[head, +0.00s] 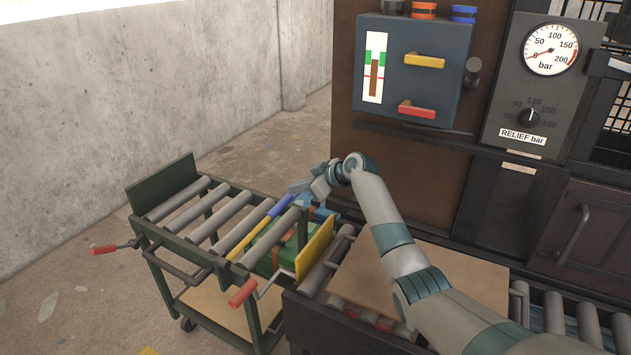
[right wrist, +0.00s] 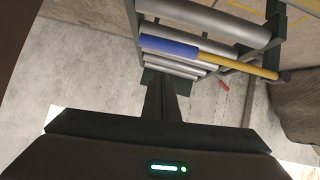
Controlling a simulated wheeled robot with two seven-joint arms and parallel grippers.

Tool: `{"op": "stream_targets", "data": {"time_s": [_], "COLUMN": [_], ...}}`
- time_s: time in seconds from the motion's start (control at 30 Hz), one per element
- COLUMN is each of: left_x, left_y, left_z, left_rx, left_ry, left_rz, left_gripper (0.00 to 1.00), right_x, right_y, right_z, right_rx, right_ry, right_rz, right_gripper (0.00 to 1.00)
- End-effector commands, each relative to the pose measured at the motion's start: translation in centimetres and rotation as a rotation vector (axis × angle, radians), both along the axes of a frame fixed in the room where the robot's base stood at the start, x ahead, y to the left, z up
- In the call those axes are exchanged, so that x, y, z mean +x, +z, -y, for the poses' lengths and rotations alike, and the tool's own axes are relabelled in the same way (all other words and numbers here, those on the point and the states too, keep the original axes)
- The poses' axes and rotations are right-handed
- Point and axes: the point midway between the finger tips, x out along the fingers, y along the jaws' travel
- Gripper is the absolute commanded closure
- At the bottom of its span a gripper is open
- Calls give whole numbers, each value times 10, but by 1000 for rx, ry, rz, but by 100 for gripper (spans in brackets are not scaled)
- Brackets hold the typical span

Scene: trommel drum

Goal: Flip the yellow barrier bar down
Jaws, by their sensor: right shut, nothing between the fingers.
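The yellow barrier bar (head: 243,241) has a blue grip (head: 279,206) and shows at the near end of the green roller cart (head: 168,187), slanting up to the right across the rollers. The bar also shows in the right wrist view (right wrist: 237,64), with its blue grip (right wrist: 169,47) at the left end, beyond my fingers. My right gripper (head: 300,188) is shut and empty, close to the blue grip. I cannot tell whether it touches the grip. My left gripper is not in view.
A green object (head: 272,247) and an upright yellow plate (head: 315,249) are beside the bar, near the fixed roller line (head: 560,315). Red-handled cranks (head: 243,292) stick out of the cart. A blue-grey control box (head: 405,75) stands behind. A concrete wall (head: 130,80) is at left.

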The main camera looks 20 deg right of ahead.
Motion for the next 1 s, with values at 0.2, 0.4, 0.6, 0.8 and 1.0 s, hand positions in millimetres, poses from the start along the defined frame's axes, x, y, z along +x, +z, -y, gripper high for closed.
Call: {"op": "stream_targets", "data": {"time_s": [0.2, 0.4, 0.6, 0.8, 1.0], "left_x": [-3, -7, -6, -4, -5], "left_y": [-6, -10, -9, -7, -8], "left_z": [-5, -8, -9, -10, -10], "left_rx": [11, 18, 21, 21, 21], "left_ry": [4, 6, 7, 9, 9], "left_rz": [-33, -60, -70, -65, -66], "left_gripper": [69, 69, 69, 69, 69], "right_x": [-24, -39, -45, -45, -45], "right_y": [20, 33, 38, 39, 39], "right_z": [20, 30, 34, 34, 34], "right_rx": [-4, -2, 0, 0, 0], "right_ry": [0, -1, 0, 0, 0], "right_rz": [5, 3, 2, 2, 2], "right_gripper": [100, 100, 100, 100, 100]}}
